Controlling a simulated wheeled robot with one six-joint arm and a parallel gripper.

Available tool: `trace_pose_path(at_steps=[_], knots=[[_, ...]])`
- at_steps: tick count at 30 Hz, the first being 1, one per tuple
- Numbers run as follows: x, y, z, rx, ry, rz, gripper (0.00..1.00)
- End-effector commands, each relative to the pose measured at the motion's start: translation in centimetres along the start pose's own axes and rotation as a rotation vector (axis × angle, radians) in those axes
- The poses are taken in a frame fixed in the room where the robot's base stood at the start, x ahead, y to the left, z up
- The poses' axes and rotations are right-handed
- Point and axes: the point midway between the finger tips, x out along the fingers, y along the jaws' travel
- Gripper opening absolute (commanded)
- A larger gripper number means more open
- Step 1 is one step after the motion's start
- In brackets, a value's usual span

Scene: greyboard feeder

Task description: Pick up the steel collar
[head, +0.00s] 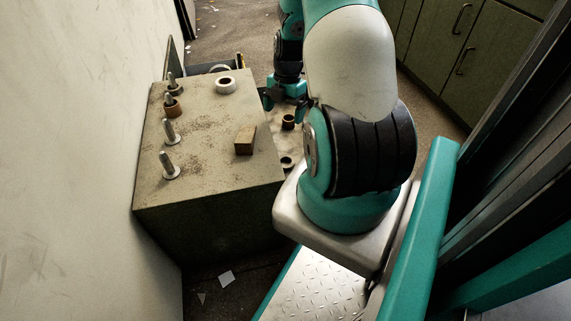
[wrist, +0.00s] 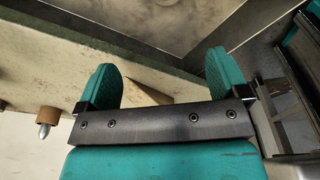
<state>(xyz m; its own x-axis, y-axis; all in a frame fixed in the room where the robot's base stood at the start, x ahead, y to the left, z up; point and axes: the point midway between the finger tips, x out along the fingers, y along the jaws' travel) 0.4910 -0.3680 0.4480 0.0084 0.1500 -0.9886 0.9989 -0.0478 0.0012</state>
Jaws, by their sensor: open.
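The steel collar appears to be the pale grey ring (head: 226,85) lying flat near the far right edge of the box top (head: 205,165) in the head view. I cannot make it out in the wrist view. My gripper (head: 285,107) is to the right of the box and apart from the ring, partly hidden behind my arm. In the wrist view its two teal fingers (wrist: 162,85) are spread wide, with nothing held between them.
Several upright pegs (head: 169,132) stand along the box's left side. A brown collar (head: 173,108) is around one and also shows in the wrist view (wrist: 48,115). A wooden block (head: 245,141) lies near the right edge. Dark collars (head: 288,121) sit lower, beside the box. A wall (head: 75,150) is left.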

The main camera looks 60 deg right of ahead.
Motion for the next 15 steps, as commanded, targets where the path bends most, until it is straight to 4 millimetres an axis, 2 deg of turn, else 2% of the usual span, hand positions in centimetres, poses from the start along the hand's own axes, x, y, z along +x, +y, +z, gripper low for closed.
trace_pose_path(at_steps=[1,4,8,15], knots=[[0.7,-0.7,0.9,-0.015,0.001,-0.005,0.93],[1.7,-1.3,1.6,-0.045,0.001,-0.009,0.93],[4.1,-1.4,1.7,-0.053,0.002,-0.011,0.93],[9.8,-1.4,1.6,-0.053,0.002,-0.012,0.93]])
